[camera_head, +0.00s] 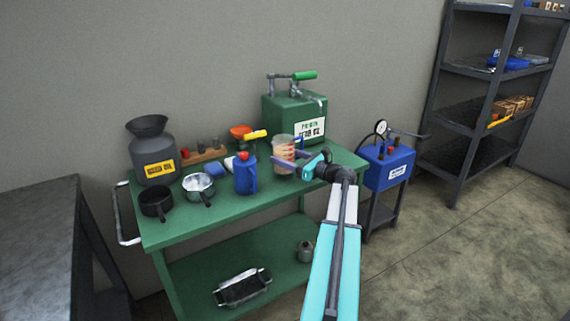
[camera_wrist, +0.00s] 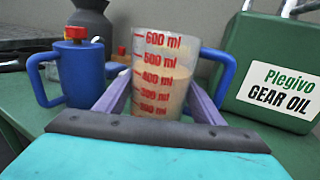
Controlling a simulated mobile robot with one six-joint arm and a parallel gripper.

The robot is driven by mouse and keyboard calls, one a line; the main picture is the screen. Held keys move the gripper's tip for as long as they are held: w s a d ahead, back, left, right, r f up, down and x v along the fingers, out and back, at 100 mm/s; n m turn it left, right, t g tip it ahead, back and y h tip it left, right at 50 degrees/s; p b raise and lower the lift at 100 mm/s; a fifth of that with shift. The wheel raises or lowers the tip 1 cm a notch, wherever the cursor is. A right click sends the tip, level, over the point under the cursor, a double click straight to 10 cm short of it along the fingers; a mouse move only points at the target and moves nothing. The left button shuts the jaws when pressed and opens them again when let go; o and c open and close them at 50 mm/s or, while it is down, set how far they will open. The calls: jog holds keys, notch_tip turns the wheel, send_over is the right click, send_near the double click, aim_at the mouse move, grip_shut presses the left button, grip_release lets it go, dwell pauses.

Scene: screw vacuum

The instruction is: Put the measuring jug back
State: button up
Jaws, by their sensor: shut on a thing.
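The measuring jug (camera_wrist: 165,60) is a clear cup with red ml marks, a blue handle on its right and a tan liquid inside, seen close in the wrist view. In the head view the jug (camera_head: 284,150) is upright over the right part of the green cart (camera_head: 230,215). My gripper (camera_head: 296,160) has its purple fingers on both sides of the jug, shut on it. The gripper also shows in the wrist view (camera_wrist: 160,100). The jug's base is hidden, so I cannot tell whether it touches the cart top.
A blue can with a red cap (camera_head: 245,175) stands left of the jug. A green gear oil canister (camera_head: 295,115) stands behind. Pots (camera_head: 157,203) and a grey container (camera_head: 151,150) fill the cart's left. A blue pump unit (camera_head: 388,166) is to the right.

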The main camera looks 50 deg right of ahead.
jog(key=shift+f, duration=1.3)
jog(key=shift+f, duration=0.15)
jog(key=o, duration=1.6)
jog(key=shift+s, duration=0.15)
jog(key=s, duration=0.7)
jog(key=s+b, duration=0.1)
jog(key=s, duration=0.3)
jog(key=shift+s+d, duration=0.35)
jog(key=shift+d, duration=0.05)
